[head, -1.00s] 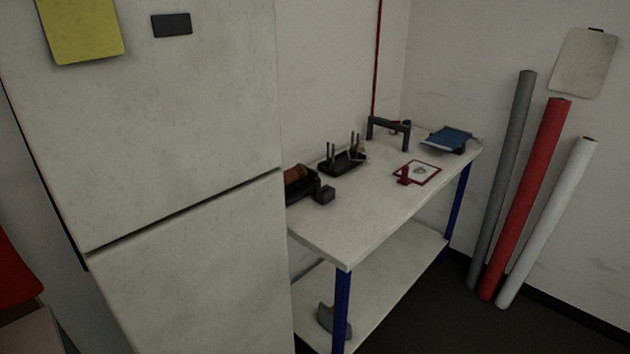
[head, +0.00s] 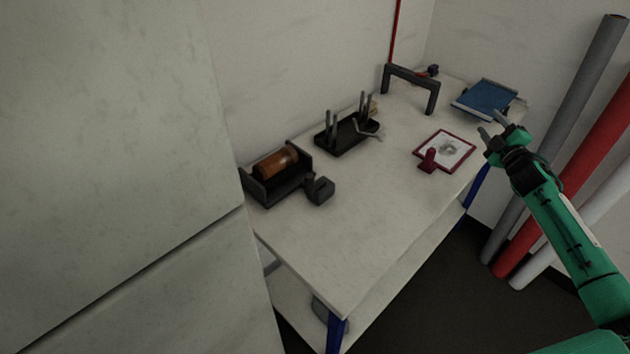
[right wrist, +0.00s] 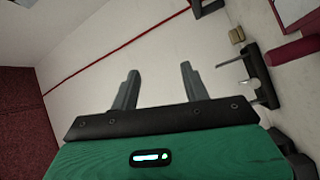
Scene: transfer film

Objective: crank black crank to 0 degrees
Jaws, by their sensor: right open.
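A black crank (head: 319,189) sits at the near left of the white bench, at the right end of a black holder (head: 270,193) with an orange-brown roll (head: 275,163) in it. The crank's exact angle is hard to tell. My right gripper (head: 491,126) is open and empty above the bench's right side, far to the right of the crank. In the right wrist view, its two fingers (right wrist: 158,80) stand wide apart with nothing between them. My left gripper is not in view.
The bench (head: 340,250) also holds a black tray with upright pegs (head: 345,138), a grey arch (head: 412,80), a red-framed plate with a dark red knob (head: 445,150) and a blue item (head: 487,98). A large pale cabinet (head: 110,130) stands left. Tall rolls (head: 565,165) lean at right.

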